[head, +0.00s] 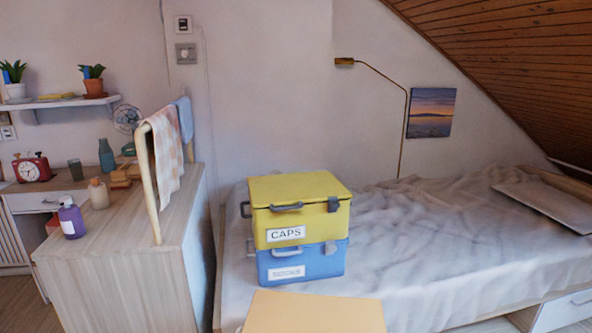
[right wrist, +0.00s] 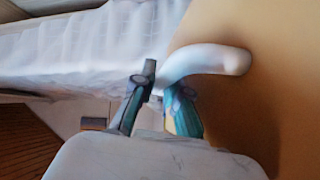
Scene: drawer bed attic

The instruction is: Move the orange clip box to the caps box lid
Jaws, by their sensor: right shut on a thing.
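The yellow caps box (head: 300,225) with a "CAPS" label stands on a blue box on the bed. Its flat yellow lid (head: 298,187) is shut and bare. The orange clip box (head: 315,312) shows only as a plain light-orange surface at the bottom edge of the head view, in front of the blue box. In the right wrist view its orange face (right wrist: 275,60) fills the right side, with a pale curved handle (right wrist: 215,58). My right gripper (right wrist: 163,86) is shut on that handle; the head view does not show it. My left gripper is in neither view.
The blue box (head: 300,262) supports the caps box. The rumpled bed (head: 440,225) has free room to the right, with a flat panel (head: 548,203) farther off. A wooden dresser (head: 120,265) with a towel rail (head: 150,185) and bottles stands left.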

